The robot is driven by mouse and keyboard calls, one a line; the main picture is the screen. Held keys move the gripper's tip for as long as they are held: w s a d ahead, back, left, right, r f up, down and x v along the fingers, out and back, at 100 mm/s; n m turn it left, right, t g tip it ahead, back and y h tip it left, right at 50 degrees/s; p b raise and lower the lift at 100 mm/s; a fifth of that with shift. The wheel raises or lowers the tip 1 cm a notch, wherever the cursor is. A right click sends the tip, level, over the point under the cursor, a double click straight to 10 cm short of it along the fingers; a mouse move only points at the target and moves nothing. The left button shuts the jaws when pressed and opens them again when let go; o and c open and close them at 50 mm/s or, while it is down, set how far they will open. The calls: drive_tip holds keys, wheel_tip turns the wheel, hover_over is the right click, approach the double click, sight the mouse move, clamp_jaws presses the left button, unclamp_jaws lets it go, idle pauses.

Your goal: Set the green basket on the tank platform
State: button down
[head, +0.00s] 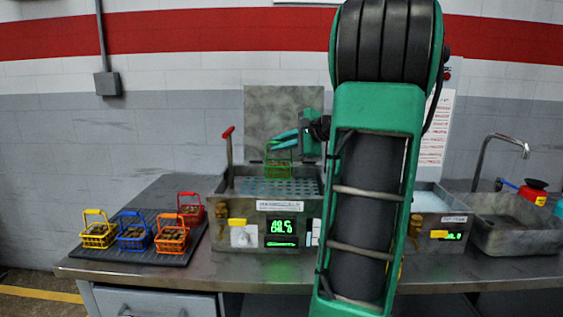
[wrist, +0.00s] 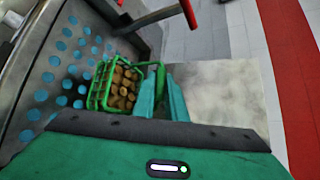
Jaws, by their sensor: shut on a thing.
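The green basket (head: 278,169), filled with brown pieces, hangs from my gripper (head: 284,142) over the left tank. In the wrist view the green basket (wrist: 118,88) shows beside my gripper (wrist: 168,95), whose teal fingers are closed on its handle. The tank platform (head: 285,187) is a perforated plate with blue showing through its holes; it also shows in the wrist view (wrist: 42,95). The basket looks to be just above or on the platform; I cannot tell whether it touches.
A dark mat (head: 190,249) at left holds yellow (head: 98,235), blue (head: 134,238), orange (head: 172,241) and red (head: 190,212) baskets. A red-tipped lever (head: 228,150) rises at the tank's left edge. A second tank (head: 432,203) and a sink (head: 510,225) stand right.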

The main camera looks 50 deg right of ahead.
sight(285, 161)
drive_tip(key=shift+s+d+f, duration=0.15)
drive_tip(key=shift+d+f, duration=0.2)
drive_tip(key=shift+d, duration=0.15)
drive_tip(key=shift+s+d+f, duration=0.1)
drive_tip(key=shift+d+f, duration=0.2)
drive_tip(key=shift+d, duration=0.2)
drive_tip(key=shift+f, duration=1.95)
drive_tip(key=c, duration=1.8)
unclamp_jaws()
drive_tip(key=v, duration=1.2)
